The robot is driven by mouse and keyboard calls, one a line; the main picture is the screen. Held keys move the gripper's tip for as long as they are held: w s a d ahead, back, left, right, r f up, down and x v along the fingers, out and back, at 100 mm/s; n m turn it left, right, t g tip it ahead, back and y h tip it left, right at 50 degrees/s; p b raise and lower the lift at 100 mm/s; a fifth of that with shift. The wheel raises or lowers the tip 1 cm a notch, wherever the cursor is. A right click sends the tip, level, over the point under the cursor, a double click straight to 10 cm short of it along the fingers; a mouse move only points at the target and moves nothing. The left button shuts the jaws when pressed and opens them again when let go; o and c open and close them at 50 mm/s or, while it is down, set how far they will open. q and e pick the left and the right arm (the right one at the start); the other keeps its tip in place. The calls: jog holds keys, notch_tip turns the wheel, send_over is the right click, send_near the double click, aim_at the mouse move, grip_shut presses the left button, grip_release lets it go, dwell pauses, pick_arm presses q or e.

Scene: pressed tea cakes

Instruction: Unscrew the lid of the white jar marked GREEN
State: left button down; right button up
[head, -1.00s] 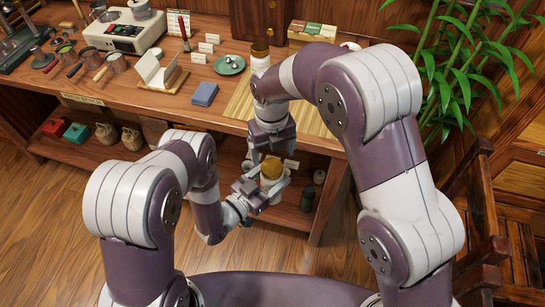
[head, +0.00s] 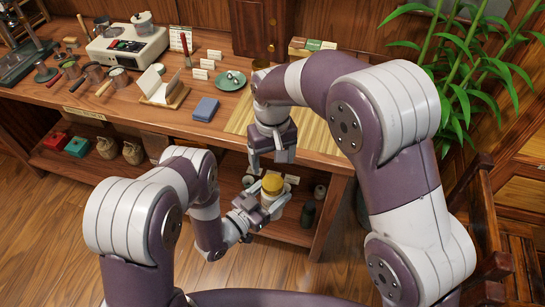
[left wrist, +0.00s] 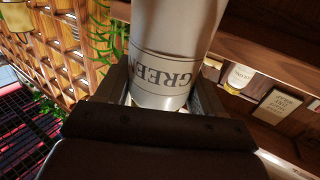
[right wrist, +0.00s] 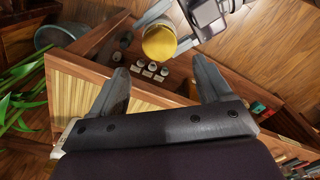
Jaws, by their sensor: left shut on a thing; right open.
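The white jar marked GREEN (left wrist: 165,60) fills the middle of the left wrist view, its lettering upside down there. My left gripper (head: 266,207) is shut around its body. In the head view the jar (head: 268,198) is held up in front of the table, with its round golden-yellow lid (head: 272,183) on top. My right gripper (head: 269,168) points down, open and empty, just above the lid. In the right wrist view the lid (right wrist: 159,43) lies beyond the open fingers, apart from them.
The table's straw mat (head: 240,115), blue box (head: 205,109) and green plate (head: 230,80) are behind my right arm. A lower shelf (head: 230,185) behind the jar holds small dark jars (head: 307,214). A bamboo plant (head: 470,90) stands at right.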

aim_at(273, 182)
jog(key=m, duration=0.6)
jog(key=shift+s+m, duration=0.1)
jog(key=shift+m, duration=0.2)
jog(key=shift+f+m, duration=0.15)
jog(key=shift+m, duration=0.15)
notch_tip(273, 182, down, 8)
jog(key=shift+s+r, duration=0.1)
jog(key=c, duration=1.1)
jog(key=n, duration=0.4)
jog(key=shift+d, duration=0.1)
jog(key=n, duration=0.3)
jog(key=shift+r, duration=0.25)
